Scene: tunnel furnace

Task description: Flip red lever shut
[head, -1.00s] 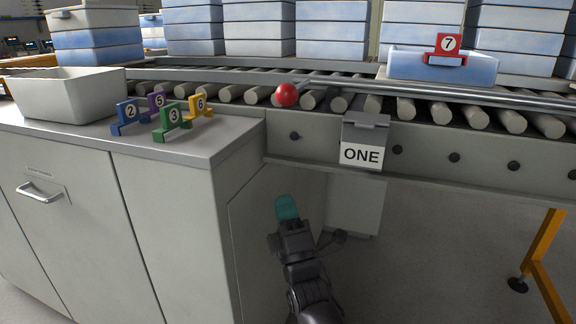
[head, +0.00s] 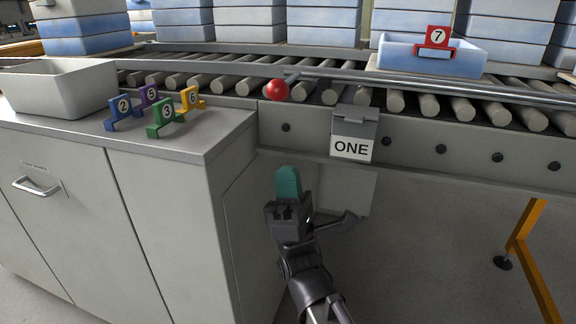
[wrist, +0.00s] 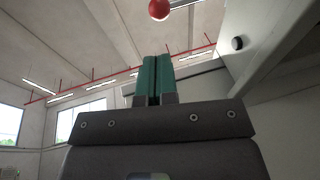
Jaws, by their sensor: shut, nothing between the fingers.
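The red ball knob (head: 277,89) of the lever sits at the front edge of the roller conveyor, with a short grey bar (head: 293,77) behind it. The knob also shows at the top of the wrist view (wrist: 159,9). My gripper (head: 288,180) has teal fingers and is below the knob, in front of the conveyor's side panel, apart from it. In the wrist view my gripper's fingers (wrist: 155,78) are together, with nothing between them, pointing up toward the knob.
A box labelled ONE (head: 354,133) is on the conveyor side, right of the knob. A cabinet (head: 180,220) stands left, with numbered clips (head: 160,118) and a white bin (head: 55,88) on top. A blue-white tray (head: 430,57) with red clip 7 (head: 436,40) sits on the rollers (head: 420,104).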

